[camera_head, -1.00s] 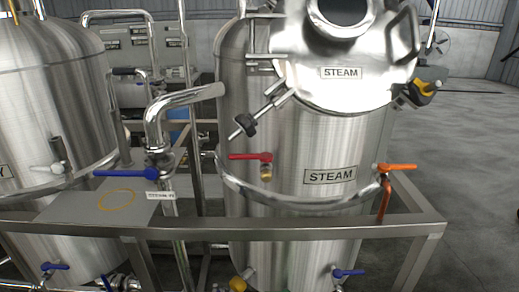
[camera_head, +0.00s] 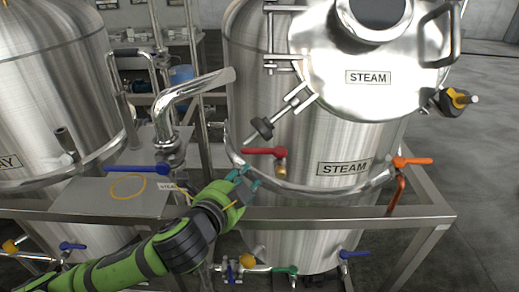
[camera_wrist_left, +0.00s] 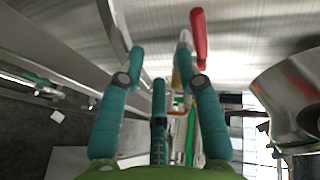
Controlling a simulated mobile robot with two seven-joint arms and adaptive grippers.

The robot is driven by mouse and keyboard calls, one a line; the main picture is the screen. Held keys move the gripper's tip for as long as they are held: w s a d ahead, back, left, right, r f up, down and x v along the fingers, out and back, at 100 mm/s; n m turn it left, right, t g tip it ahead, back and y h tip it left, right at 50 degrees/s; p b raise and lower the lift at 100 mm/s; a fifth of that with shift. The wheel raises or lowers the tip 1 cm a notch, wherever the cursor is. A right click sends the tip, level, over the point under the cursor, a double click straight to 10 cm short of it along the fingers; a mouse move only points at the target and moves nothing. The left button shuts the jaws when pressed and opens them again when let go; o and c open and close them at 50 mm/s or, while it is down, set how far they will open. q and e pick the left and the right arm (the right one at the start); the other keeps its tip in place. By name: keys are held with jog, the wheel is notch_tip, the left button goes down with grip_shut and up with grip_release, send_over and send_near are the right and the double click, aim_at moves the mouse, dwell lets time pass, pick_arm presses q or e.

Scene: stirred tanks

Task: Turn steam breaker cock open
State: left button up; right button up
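The steam tank (camera_head: 310,225) is a steel vessel with STEAM plates on its lid and side. A cock with a red lever (camera_head: 265,151) and a brass outlet sits on its front; the lever lies roughly level, pointing left. The red lever also shows at the top of the left wrist view (camera_wrist_left: 198,38). My left gripper (camera_head: 247,179) is just below and left of this cock, its teal fingers apart and empty, not visibly touching the lever. In the left wrist view its fingers (camera_wrist_left: 164,50) are spread. No label on the red cock is readable. My right gripper is out of view.
A steel frame rail (camera_head: 330,218) runs before the tank. An orange lever (camera_head: 412,161) is at right and a blue lever (camera_head: 137,169) at left, above a plate with a yellow ring (camera_head: 128,186). A black-knobbed clamp (camera_head: 262,130) hangs above the red lever.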

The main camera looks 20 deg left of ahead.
aim_at(257, 153)
pick_arm(q)
jog(key=r+m, duration=0.1)
jog(key=r, duration=0.1)
jog(key=w+r+m+t, duration=0.1)
jog(key=shift+r, duration=0.35)
jog(key=p+x, duration=0.2)
jog(key=x, duration=0.3)
jog(key=shift+w+d, duration=0.1)
jog(key=shift+w, duration=0.15)
jog(key=shift+w+f, duration=0.25)
jog(key=shift+w, duration=0.25)
jog(key=shift+d, duration=0.1)
grip_shut()
